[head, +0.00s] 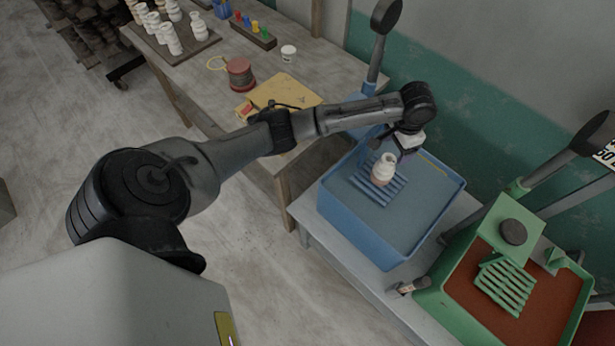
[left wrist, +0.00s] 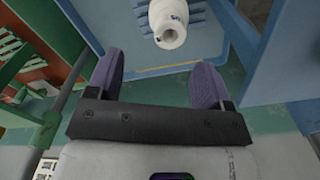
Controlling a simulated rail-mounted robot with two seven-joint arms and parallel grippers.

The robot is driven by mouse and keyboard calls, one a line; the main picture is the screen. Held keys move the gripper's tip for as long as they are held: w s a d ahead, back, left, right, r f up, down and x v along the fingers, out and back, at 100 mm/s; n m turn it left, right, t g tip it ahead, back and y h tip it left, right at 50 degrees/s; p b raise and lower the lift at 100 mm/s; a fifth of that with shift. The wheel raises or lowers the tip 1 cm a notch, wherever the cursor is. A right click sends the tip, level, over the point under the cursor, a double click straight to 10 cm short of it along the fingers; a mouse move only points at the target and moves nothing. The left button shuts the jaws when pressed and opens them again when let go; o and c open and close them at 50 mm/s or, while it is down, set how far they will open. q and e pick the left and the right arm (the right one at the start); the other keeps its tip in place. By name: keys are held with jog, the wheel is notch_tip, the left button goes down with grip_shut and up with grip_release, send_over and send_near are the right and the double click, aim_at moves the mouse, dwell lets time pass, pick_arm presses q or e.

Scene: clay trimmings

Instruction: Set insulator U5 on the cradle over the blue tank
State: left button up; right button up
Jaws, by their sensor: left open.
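A cream insulator with a reddish-brown base (head: 383,169) stands upright on the blue slatted cradle (head: 365,184) over the blue tank (head: 435,188). Its label is too small to read in the head view. The left wrist view shows its pale top end (left wrist: 169,30) beyond my fingers, with small dark marks on it. My left gripper (left wrist: 158,80) is open and empty, its two purple fingers apart and short of the insulator. In the head view my left gripper (head: 404,150) is behind and right of the insulator, partly hidden by the wrist. My right gripper is not seen.
A green tank (head: 445,290) with a green slatted cradle (head: 506,285) stands at the right. A wooden table (head: 335,78) at the back holds several pale insulators on a board (head: 192,48), a reddish spool (head: 239,74) and a yellow sheet (head: 285,91). Posts with dark round ends rise behind the tanks.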

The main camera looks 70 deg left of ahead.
pick_arm(q)
jog(key=s+d+f+m+t+h, duration=0.1)
jog(key=s+d+f, duration=0.5)
jog(key=s+d, duration=0.15)
jog(key=s+d+f+m+t, duration=0.1)
jog(key=s+d+f+m, duration=0.1)
jog(key=s+d+f, duration=0.55)
jog(key=s+r, duration=0.2)
jog(key=s, duration=0.7)
jog(key=s+a+r+n+t+y, duration=0.1)
jog(key=s+r, duration=0.1)
jog(key=s, duration=0.7)
jog(key=shift+s+a+r, duration=0.2)
jog(key=shift+a+r, duration=0.05)
